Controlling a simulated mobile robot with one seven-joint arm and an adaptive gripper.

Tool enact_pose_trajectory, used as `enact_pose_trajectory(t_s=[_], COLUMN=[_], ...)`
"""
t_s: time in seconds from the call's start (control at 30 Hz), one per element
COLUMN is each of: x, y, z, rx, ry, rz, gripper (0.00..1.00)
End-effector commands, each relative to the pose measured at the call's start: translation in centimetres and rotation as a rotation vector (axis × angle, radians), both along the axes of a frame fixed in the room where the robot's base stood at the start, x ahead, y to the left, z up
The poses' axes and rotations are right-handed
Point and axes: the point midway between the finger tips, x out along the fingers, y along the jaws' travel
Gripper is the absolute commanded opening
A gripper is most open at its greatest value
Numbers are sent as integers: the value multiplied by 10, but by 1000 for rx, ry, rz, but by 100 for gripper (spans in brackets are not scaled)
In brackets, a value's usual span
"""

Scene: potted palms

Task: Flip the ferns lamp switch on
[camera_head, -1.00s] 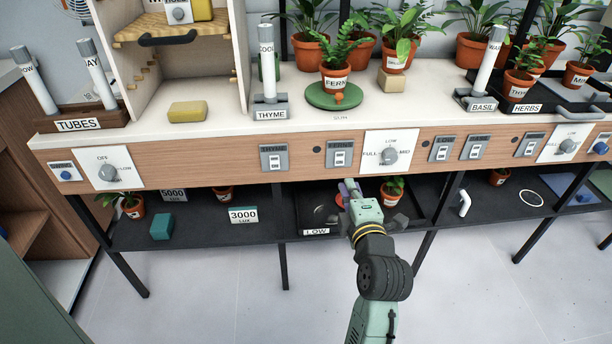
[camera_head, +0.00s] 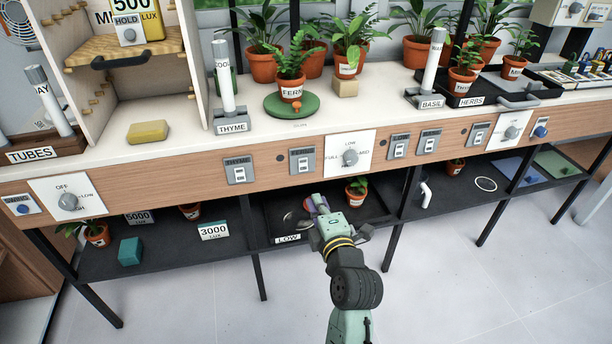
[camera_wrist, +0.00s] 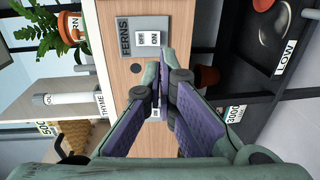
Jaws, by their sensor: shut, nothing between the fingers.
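The ferns lamp switch (camera_head: 303,160) is a grey plate labelled FERNS with a small white rocker, on the wooden front panel. In the wrist view, the switch (camera_wrist: 148,39) shows sideways at the top, its rocker marked OFF and ON. I cannot tell which side is pressed. My gripper (camera_head: 315,203) is in front of the bench, below the switch in the head view. In the wrist view, my gripper (camera_wrist: 166,75) is shut and empty, with its fingertips beside the FERNS plate and partly over another switch plate. I cannot tell whether it touches the panel.
A dial (camera_head: 350,157) is right of the ferns switch; the THYME switch (camera_head: 239,170) is left of it. A potted fern (camera_head: 291,88) stands on a green disc above. The lower shelf holds a LOW tray (camera_head: 288,239) and a potted plant (camera_head: 357,192).

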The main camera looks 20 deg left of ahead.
Motion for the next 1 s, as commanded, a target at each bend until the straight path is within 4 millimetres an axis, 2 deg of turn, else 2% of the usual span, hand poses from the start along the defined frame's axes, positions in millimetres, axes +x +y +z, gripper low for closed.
enact_pose_trajectory(t_s=[0.3, 0.5, 0.7, 1.0], x=[57, 81, 91, 91], y=[39, 55, 62, 62], z=[-5, -10, -13, -13], rx=[0, 0, 0, 0], ry=[1, 1, 0, 0], rz=[1, 1, 0, 0], gripper=[0, 0, 0, 0])
